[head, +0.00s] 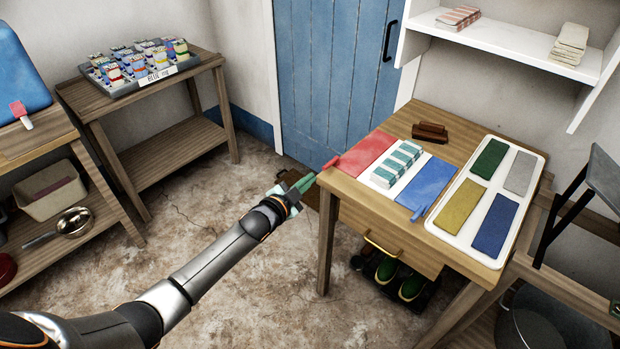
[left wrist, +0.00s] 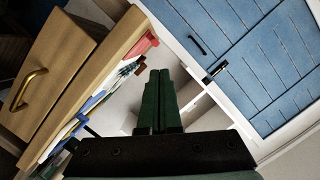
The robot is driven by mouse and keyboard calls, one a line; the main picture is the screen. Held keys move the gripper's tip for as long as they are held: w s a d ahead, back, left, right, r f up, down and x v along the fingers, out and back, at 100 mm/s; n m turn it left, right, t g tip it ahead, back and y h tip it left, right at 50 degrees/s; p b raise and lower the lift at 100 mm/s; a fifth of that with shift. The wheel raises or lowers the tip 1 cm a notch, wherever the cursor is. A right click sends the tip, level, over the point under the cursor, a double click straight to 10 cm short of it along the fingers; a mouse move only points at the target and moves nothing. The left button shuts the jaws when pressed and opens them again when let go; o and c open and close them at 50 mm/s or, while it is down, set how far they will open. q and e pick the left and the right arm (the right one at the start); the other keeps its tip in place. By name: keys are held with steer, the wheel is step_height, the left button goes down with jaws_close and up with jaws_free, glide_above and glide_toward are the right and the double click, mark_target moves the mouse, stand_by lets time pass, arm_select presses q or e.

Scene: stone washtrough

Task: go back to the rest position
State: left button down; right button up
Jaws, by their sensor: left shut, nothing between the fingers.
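My left gripper (head: 303,184) is stretched out over the floor, just left of the wooden table's near left corner in the head view. Its green fingers are together with nothing between them. In the left wrist view the shut fingers (left wrist: 160,100) point up the picture, with the table edge and drawer to their left and the blue door to their right. The fingertips look close to the table corner in the head view; I cannot tell the exact gap. My right gripper does not show in either view.
A side table (head: 95,118) holds a tray of packets. Green-lined shoes (head: 387,270) stand underneath. Open floor lies around my arm.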

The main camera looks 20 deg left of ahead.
arm_select(q)
steer(key=s+d+f+n+g, duration=0.25)
steer(key=s+f, duration=0.25)
steer(key=s, duration=0.3)
steer(key=s+d+f+n+g, duration=0.1)
steer(key=s+d+f+n, duration=0.15)
steer(key=s+f, duration=0.45)
steer(key=s+d+f+n+g, duration=0.1)
steer(key=s+n+g, duration=0.1)
steer(key=s, duration=1.7)
steer(key=shift+s+d+f+n+g+y, duration=0.25)
steer(key=shift+s+f+n+g+y, duration=0.1)
steer(key=shift+n, duration=0.35)
